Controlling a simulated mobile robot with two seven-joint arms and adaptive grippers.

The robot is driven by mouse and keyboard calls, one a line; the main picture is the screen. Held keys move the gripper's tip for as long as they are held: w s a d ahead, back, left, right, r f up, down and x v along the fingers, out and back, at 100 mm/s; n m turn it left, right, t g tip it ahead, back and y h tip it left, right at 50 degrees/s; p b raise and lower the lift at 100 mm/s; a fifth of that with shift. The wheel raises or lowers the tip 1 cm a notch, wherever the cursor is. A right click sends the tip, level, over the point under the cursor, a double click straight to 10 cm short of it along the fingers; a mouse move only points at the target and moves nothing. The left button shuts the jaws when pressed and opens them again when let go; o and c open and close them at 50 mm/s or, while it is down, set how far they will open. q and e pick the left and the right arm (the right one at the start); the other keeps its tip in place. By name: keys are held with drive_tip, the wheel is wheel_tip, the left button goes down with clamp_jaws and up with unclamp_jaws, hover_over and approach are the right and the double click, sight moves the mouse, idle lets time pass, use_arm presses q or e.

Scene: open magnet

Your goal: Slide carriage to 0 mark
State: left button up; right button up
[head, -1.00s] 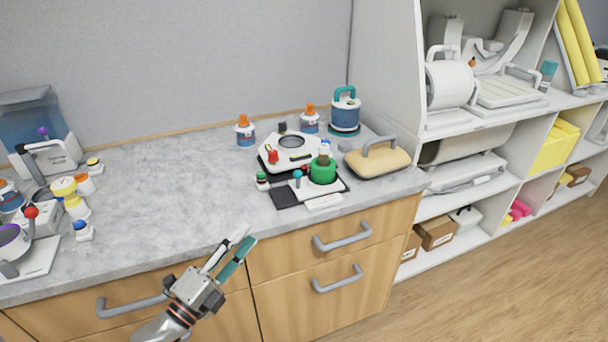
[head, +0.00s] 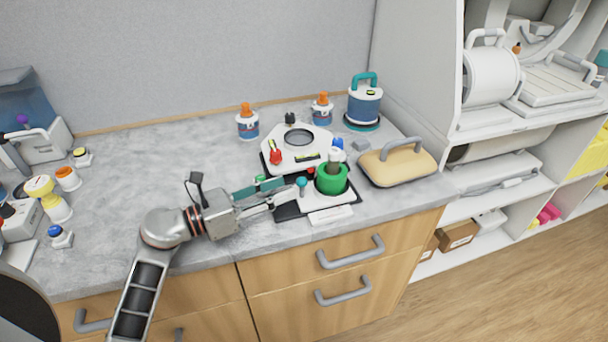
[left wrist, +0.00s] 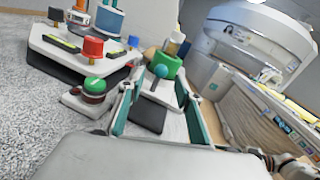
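The carriage with a teal ball knob (head: 302,182) and a green cup (head: 332,179) sits on a dark-and-white base (head: 288,211) near the counter's front edge. My left gripper (head: 291,190) is open and reaches in from the left, its fingertips close to the knob. In the left wrist view, the knob (left wrist: 161,71) shows between the two spread fingers (left wrist: 158,112), with the green cup (left wrist: 167,65) behind it. I cannot tell whether the fingers touch the knob. The 0 mark is too small to make out. My right gripper is not in view.
A white device (head: 297,149) with a red knob stands behind the base, and a green-topped button (left wrist: 94,87) sits left of the fingers. A beige handled block (head: 398,167) is at the right. Open counter (head: 140,185) lies to the left.

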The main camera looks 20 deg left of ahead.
sight(297, 183)
use_arm(q)
drive_tip(key=x, duration=0.5)
drive_tip(key=shift+d+r+p, duration=0.1)
drive_tip(key=shift+p, duration=0.3)
drive_tip(key=shift+w+d, duration=0.4)
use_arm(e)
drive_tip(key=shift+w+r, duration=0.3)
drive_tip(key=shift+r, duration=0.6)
use_arm(q)
clamp_jaws()
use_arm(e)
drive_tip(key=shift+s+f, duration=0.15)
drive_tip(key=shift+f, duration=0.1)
